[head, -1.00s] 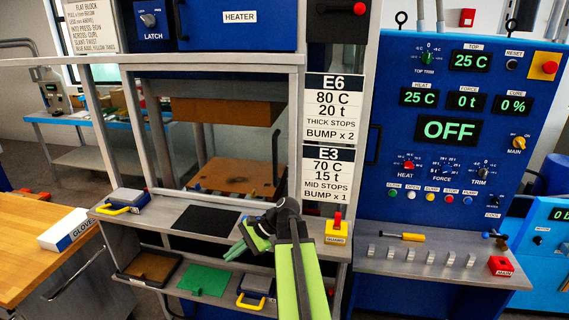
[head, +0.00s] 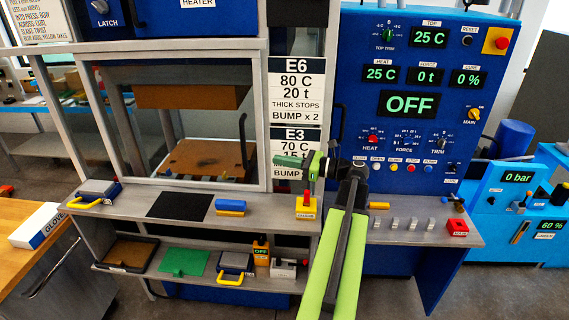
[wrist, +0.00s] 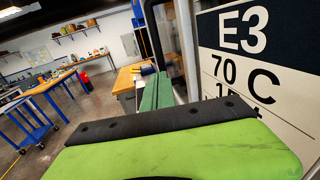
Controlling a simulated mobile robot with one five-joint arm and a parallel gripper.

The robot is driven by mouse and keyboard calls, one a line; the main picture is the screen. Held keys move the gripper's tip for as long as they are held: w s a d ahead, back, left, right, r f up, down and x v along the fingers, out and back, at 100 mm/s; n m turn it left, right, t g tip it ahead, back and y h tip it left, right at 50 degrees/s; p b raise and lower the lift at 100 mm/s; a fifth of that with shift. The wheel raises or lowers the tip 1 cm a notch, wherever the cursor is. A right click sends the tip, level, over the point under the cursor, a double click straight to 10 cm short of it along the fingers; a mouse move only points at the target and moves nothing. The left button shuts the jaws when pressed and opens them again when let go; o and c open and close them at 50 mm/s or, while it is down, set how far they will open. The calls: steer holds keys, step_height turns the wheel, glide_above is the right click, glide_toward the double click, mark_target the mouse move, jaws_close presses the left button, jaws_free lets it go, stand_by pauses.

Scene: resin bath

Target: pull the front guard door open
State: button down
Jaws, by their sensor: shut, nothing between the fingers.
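The front guard door (head: 262,110) is a grey-framed clear panel over the press opening. It looks closed, flush with its frame. Its black upright bar handle (head: 243,141) is near the door's right edge. My gripper (head: 282,160) has green fingers, shut and empty. It points left in front of the E3 sign, to the right of the handle and apparently apart from it. In the wrist view my green fingers (wrist: 155,92) are together beside the sign. A dark upright bar (wrist: 143,38) beyond them may be the handle. The gap in depth is hard to judge.
A grey shelf (head: 130,213) runs below the door, with a yellow-handled block (head: 95,194), a blue-and-yellow block (head: 231,207) and a red-and-yellow switch box (head: 306,205). The blue control panel (head: 400,150) stands to the right. A wooden bench (head: 20,255) is at left.

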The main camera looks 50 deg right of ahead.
mark_target(246, 155)
steer(key=x, duration=0.9)
